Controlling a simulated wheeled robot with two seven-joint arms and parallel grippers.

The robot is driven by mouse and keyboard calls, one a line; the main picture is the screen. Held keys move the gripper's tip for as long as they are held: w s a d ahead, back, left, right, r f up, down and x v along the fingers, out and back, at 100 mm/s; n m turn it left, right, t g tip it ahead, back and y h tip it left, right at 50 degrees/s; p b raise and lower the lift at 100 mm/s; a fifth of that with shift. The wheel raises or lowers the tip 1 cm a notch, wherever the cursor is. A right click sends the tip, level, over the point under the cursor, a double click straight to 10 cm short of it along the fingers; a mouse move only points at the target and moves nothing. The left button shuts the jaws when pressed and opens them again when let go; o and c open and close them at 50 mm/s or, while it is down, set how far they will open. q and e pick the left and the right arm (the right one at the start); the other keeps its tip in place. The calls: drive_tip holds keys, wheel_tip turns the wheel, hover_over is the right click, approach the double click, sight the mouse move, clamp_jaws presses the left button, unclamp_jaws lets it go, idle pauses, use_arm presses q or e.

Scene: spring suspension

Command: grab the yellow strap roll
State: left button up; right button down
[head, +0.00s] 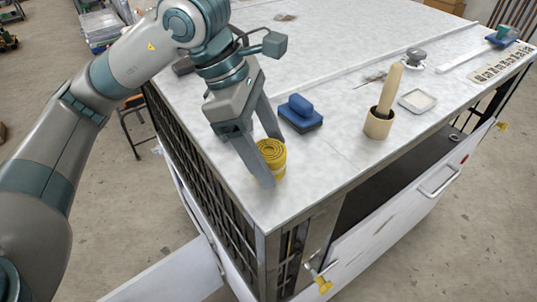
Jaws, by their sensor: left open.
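The yellow strap roll (272,153) stands on the white tabletop near the table's left front corner, its coiled spiral top facing up. My left gripper (271,160) reaches down over it from the upper left. The gripper is open, with one finger in front of the roll's left side and the other behind it. The front finger hides the left part of the roll. Whether either finger touches the roll I cannot tell. My right gripper is not in view.
A blue block-like brush (300,114) sits just behind the roll. A tan cup with a wooden pestle (378,124), a small square dish (417,101) and a grey knob-like object (415,56) stand farther right. A drawer (405,215) hangs open below the front edge.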

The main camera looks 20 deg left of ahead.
sight(278, 151)
use_arm(q)
drive_tip(key=shift+c, duration=0.3)
drive_tip(key=c, duration=1.2)
drive_tip(key=shift+r, duration=0.15)
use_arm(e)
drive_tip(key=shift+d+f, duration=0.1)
